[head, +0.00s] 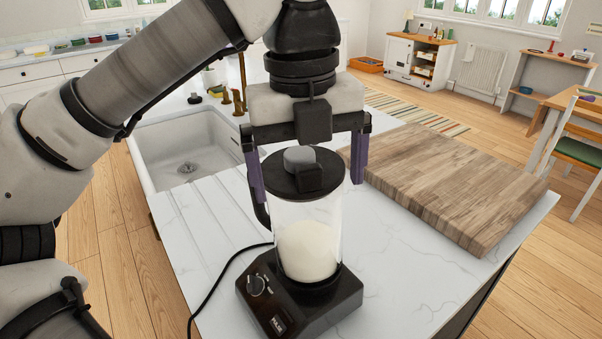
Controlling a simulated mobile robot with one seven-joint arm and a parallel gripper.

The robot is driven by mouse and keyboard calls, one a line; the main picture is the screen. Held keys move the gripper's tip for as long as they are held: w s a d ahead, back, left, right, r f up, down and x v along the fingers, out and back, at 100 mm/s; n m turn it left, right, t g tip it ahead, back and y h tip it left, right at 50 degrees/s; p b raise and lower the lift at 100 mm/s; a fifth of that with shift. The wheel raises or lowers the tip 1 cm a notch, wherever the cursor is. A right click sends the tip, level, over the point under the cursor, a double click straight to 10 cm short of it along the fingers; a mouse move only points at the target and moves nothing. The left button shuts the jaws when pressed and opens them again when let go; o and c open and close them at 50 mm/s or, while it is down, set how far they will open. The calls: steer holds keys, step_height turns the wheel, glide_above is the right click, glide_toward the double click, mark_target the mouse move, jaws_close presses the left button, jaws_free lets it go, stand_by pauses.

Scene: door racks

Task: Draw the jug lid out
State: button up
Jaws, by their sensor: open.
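The jug lid (285,180) is a dark disc with a grey cap (299,158) on top, and it sits on the blender jug (290,218). The clear jug stands upright on its black base (290,303) and holds something white (307,250). My gripper (308,178) is above the jug, pointing down and open. One purple finger shows on the left of the lid and the other on the right. I cannot tell whether either finger touches the lid.
A thick wooden board (450,184) lies on the white counter (395,285) right of the blender. A sink (185,150) is to the left. A black cord (222,278) runs from the base over the counter's left side. The counter's front right is clear.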

steer(key=shift+c, duration=0.3)
steer(key=c, duration=0.9)
steer(key=shift+a+r+p, duration=0.15)
steer(key=shift+r+p, duration=1.7)
steer(key=shift+r, duration=0.45)
